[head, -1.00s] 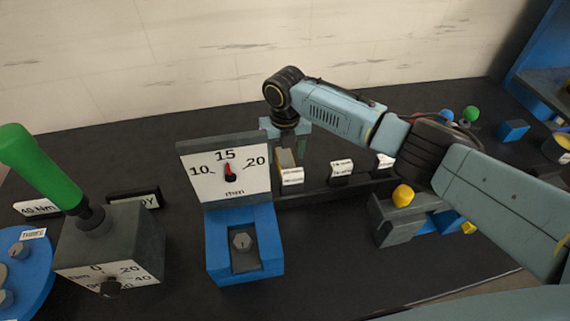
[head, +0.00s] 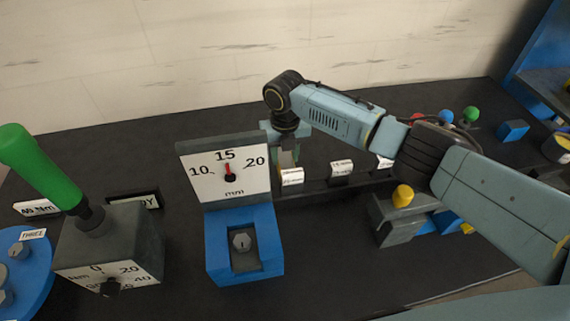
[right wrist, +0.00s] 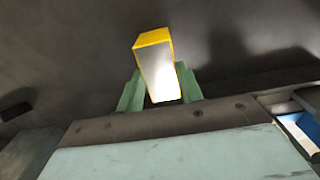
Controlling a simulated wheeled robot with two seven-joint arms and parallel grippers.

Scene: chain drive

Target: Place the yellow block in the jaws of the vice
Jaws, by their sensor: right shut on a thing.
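My right gripper (head: 286,150) is beyond the dial board and partly hidden by it in the head view. In the right wrist view, its green fingers (right wrist: 159,88) are shut on the yellow block (right wrist: 154,40), which has yellow edges and a bright, washed-out face. The block stands out beyond the fingertips. In the head view the block is hard to make out. A grey, vice-like fixture (head: 396,232) with a yellow knob (head: 402,196) stands right of centre, apart from the gripper; blue parts show beside it. My left gripper is not in view.
A blue stand (head: 229,262) with a bolt sits before the millimetre dial board (head: 225,172). A grey dial box (head: 112,245) with a green handle (head: 40,165) is at left. White label cards (head: 341,168) line a dark rail. Dark table (head: 330,250) between stand and fixture is clear.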

